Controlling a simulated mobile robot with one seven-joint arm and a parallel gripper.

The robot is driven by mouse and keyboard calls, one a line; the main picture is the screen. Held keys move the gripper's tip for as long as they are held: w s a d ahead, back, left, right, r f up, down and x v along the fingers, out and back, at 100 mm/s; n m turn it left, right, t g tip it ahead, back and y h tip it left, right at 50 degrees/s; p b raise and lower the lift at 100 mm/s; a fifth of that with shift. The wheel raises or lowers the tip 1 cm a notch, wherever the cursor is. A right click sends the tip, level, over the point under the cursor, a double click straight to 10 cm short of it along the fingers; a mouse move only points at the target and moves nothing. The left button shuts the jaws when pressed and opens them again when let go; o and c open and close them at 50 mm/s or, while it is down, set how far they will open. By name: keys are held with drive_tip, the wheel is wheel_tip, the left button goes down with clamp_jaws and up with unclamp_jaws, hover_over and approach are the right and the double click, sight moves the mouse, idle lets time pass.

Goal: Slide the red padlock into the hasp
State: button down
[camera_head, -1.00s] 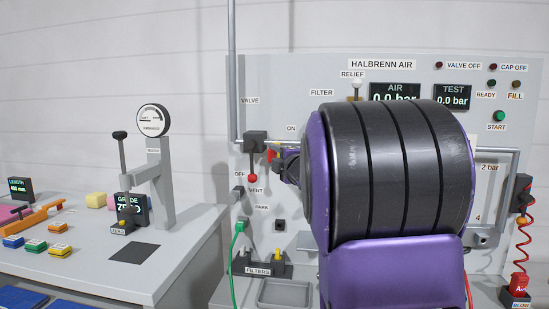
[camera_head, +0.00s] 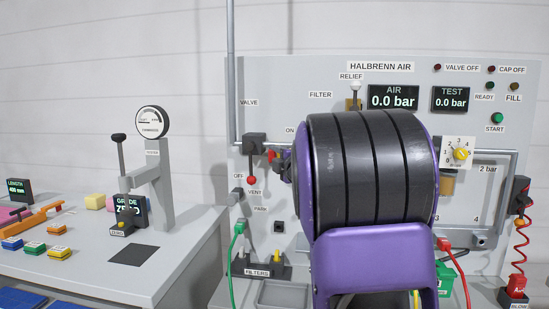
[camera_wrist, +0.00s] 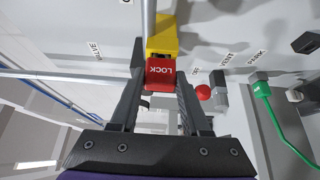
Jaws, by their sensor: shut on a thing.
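The red padlock (camera_wrist: 160,72), marked LOCK, sits between the two dark fingers of my gripper (camera_wrist: 160,84) in the wrist view. My gripper is shut on it. A yellow block (camera_wrist: 162,36), likely the hasp, is directly beyond the padlock, by a grey pipe. The two look touching or nearly so; I cannot tell whether the padlock is inside it. In the head view my gripper (camera_head: 282,166) is beside the dark valve body (camera_head: 255,143), with a bit of the padlock (camera_head: 271,155) showing. My arm hides most of this area.
A red ball knob (camera_head: 252,180) hangs below the valve near the VENT label; it also shows right of my gripper in the wrist view (camera_wrist: 203,92). A green hose (camera_head: 233,260) runs down the panel. The grey bench (camera_head: 170,270) with a gauge stand is at left.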

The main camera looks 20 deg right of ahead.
drive_tip(key=shift+w+d, duration=0.1)
drive_tip(key=shift+w, duration=0.05)
drive_tip(key=c, duration=0.8)
unclamp_jaws()
drive_tip(key=shift+w+d, duration=0.1)
drive_tip(key=shift+w, duration=0.05)
drive_tip(key=shift+c, duration=0.2)
drive_tip(key=o, duration=0.5)
drive_tip(key=shift+o, duration=0.2)
